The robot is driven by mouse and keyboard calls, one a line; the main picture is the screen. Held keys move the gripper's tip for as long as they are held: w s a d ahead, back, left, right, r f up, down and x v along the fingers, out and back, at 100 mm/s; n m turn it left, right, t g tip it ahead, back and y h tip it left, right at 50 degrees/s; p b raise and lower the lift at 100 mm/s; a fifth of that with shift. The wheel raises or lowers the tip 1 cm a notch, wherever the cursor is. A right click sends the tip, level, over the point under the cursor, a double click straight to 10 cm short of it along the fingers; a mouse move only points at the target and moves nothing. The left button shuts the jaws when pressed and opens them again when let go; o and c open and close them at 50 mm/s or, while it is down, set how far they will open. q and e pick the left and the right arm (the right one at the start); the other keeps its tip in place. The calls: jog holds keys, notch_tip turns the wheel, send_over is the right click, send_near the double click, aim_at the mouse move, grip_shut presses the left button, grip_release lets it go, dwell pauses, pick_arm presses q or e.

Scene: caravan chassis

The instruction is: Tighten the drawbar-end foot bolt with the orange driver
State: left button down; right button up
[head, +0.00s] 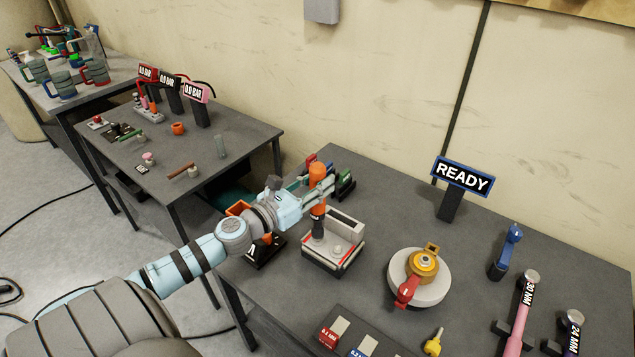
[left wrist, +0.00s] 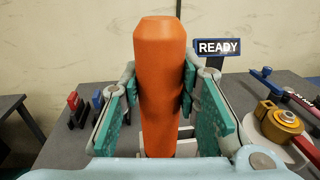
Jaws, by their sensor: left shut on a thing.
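My left gripper (head: 316,190) is shut on the orange driver (head: 317,174), which stands upright between its fingers. The driver also fills the middle of the left wrist view (left wrist: 160,85), with a teal-padded finger on each side. Its lower end is over the left part of a light grey block (head: 333,262) with a red stripe. I cannot tell whether the tip touches a bolt; in the wrist view the driver hides that spot. My right gripper is not in view.
A READY sign (head: 462,175) stands behind. A round white base with a brass hub and red lever (head: 408,290) is right of the block. A blue-handled tool (head: 508,250) and labelled wrenches (head: 522,310) are farther right. Colored blocks (head: 345,185) stand just behind the gripper.

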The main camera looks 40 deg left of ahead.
pick_arm(q)
jog(key=shift+f+b, duration=0.85)
jog(key=shift+f, duration=0.1)
